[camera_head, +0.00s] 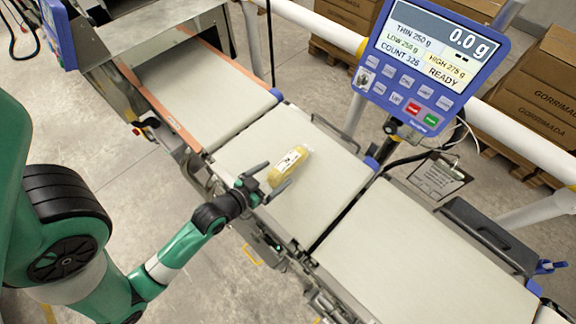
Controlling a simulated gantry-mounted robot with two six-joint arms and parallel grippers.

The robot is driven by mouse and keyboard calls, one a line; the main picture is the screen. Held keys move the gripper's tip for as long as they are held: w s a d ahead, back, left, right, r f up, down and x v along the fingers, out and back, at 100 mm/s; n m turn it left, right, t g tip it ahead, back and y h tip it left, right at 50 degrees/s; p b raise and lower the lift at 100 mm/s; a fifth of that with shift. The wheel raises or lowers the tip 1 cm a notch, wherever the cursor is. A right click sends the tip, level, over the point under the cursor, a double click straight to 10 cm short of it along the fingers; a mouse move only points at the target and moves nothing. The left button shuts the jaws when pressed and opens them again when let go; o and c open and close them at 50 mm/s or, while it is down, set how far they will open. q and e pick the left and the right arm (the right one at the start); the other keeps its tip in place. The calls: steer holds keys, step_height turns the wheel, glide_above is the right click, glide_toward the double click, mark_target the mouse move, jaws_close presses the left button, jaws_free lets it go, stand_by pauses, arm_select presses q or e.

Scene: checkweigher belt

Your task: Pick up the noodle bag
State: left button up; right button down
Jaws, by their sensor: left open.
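The noodle bag (288,166) is a small yellow pack with a white label. It lies on the middle belt section (330,180), close to that section's front left side. My left gripper (268,179) is open beside the bag's lower left end. One finger points along the bag's left side and the other reaches just below its lower end. I cannot tell whether either finger touches the bag. My right gripper is out of view.
A blue display (430,65) reading 0.0 g stands behind the belt. Belt sections adjoin at upper left (205,90) and lower right (420,260), both empty. An orange side rail (165,110) edges the upper left section. Brown cartons (540,90) stand behind a white rail.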

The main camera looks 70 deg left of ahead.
mark_target(285, 166)
arm_select(q)
steer(key=shift+b+x, duration=0.7)
steer(key=shift+x, duration=2.1)
steer(key=shift+s+a+r, duration=0.1)
steer(key=shift+a, duration=0.05)
steer(key=shift+c, duration=0.3)
jaws_close()
steer(key=shift+r, duration=0.15)
